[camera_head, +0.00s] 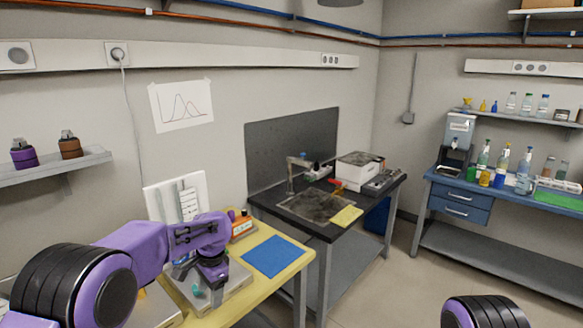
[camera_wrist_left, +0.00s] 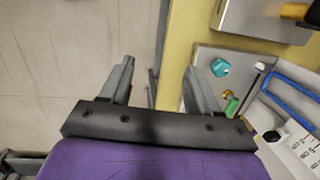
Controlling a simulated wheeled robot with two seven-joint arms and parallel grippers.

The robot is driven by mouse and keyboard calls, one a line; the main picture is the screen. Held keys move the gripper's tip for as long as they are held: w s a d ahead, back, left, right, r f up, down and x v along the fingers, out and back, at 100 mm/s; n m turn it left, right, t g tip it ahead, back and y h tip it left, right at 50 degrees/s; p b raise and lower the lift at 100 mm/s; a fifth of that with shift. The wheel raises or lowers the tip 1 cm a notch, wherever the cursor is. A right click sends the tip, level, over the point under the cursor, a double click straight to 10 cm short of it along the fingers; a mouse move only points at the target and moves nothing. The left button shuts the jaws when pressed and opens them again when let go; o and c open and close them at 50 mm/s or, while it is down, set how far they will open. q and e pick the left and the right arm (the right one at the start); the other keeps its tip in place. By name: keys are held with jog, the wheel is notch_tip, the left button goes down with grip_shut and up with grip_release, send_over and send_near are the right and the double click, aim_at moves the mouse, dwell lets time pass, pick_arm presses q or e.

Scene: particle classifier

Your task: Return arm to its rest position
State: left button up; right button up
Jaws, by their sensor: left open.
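My left arm reaches in from the left in the head view, over the yellow table (camera_head: 262,293). My left gripper (camera_head: 216,290) points down near a grey metal plate on that table. In the left wrist view the left gripper (camera_wrist_left: 158,75) is open, with nothing between its two grey fingers. A teal piece (camera_wrist_left: 220,67) lies on the grey plate (camera_wrist_left: 215,54) just right of the right finger. A green piece (camera_wrist_left: 231,104) lies beside it. My right gripper is out of view; only a purple and black part of my right arm shows at the bottom.
A blue mat (camera_head: 273,256) and an orange device (camera_head: 242,227) are on the yellow table. A dark bench (camera_head: 310,228) with a sink stands behind. A blue bench (camera_head: 461,201) with bottles is at right. A wall shelf (camera_head: 50,167) is at left. Open floor lies at right front.

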pick_arm(q)
notch_tip(320, 180, down, 12)
jog(key=s+d+n+t+h+b, duration=0.1)
jog(key=d+n+t+h, duration=0.1)
jog(key=n+t, duration=0.3)
jog(key=s+a+f+n+t+b, duration=0.1)
jog(key=s+a+f+n+b, duration=0.35)
jog(key=s+f, duration=0.75)
jog(key=s+a+f+n+g+y+b, duration=0.1)
jog(key=s+a+f+n, duration=0.1)
jog(key=s, duration=0.7)
jog(key=s+a+f+n+g+y+b, duration=0.1)
jog(key=s+f, duration=0.3)
jog(key=s, duration=0.6)
jog(key=s+a+f+n+y+b, duration=0.1)
jog(key=s+a+f+n, duration=0.2)
jog(key=s, duration=0.7)
jog(key=shift+a+f+g+y+b, duration=0.25)
jog(key=shift+a+g+y+b, duration=0.05)
jog(key=shift+g+b, duration=0.1)
